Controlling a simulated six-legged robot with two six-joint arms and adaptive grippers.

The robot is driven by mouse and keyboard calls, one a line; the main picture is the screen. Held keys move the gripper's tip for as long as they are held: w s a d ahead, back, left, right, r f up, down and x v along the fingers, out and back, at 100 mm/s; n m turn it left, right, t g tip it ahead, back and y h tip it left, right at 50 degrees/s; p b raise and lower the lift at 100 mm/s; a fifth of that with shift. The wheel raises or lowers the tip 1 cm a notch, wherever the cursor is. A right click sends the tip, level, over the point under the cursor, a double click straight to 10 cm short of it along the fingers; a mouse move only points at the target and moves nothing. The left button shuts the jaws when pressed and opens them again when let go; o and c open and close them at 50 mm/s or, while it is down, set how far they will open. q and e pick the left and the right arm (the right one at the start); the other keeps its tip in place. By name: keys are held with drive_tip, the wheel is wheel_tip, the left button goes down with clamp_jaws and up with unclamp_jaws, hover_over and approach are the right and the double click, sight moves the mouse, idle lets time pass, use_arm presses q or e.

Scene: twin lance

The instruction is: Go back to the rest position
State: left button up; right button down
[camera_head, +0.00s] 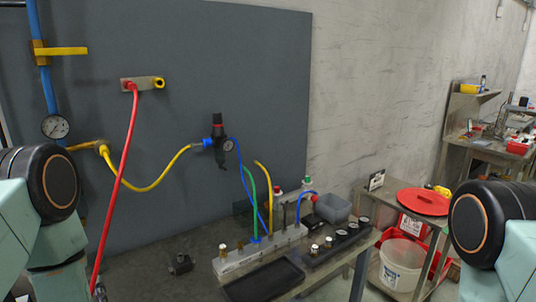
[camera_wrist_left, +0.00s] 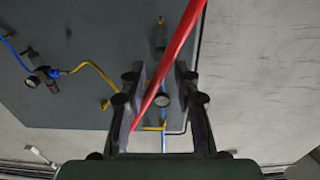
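My left gripper (camera_wrist_left: 160,78) shows in the left wrist view with its two dark fingers apart. A red hose (camera_wrist_left: 168,65) crosses the gap between them in that picture; I see no grip on it, and its depth relative to the fingers is unclear. In the head view the red hose (camera_head: 116,190) hangs from a wall fitting (camera_head: 142,84) to the lower left. My left arm (camera_head: 40,185) is at the left edge and my right arm (camera_head: 488,225) at the right edge. Neither gripper can be made out there; my right gripper is out of view.
A bench with a manifold block (camera_head: 258,253), a black tray (camera_head: 264,280) and upright hoses stands ahead. A regulator (camera_head: 218,140) and pressure gauge (camera_head: 55,127) are on the grey panel (camera_head: 260,60). A side table with a red lid (camera_head: 422,201) and white bucket (camera_head: 402,262) stands right.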

use_arm(q)
drive_tip(key=s+d+f+m+g+h, duration=0.1)
drive_tip(key=d+f, duration=0.1)
drive_tip(key=f, duration=0.1)
drive_tip(key=s+d+f+g+h, duration=0.1)
drive_tip(key=d+f+h, duration=0.1)
drive_tip(key=f, duration=0.2)
drive_tip(key=s+d+f+m+g+h, duration=0.1)
drive_tip(key=d+f+h, duration=0.1)
drive_tip(key=f, duration=0.1)
drive_tip(key=shift+s+d+f+m, duration=0.15)
drive_tip(key=shift+s+f+m, duration=0.05)
drive_tip(key=shift+s+m, duration=0.15)
drive_tip(key=s+d+f+m+g+h, duration=0.2)
drive_tip(key=s+d+f+g, duration=0.15)
drive_tip(key=s, duration=0.45)
drive_tip(key=s+d+f+m+g+h, duration=0.1)
drive_tip(key=s+d+f+g+h, duration=0.15)
drive_tip(key=s+d+g, duration=0.4)
drive_tip(key=s+d+f+m+g+h, duration=0.15)
drive_tip(key=s+f, duration=0.25)
drive_tip(key=s, duration=0.6)
wheel_tip(320, 180, down, 18)
drive_tip(key=b, duration=1.8)
drive_tip(key=shift+w+d+f+b, duration=0.25)
drive_tip(key=shift+w+b, duration=0.15)
drive_tip(key=shift+w, duration=0.05)
drive_tip(key=shift+t, duration=0.25)
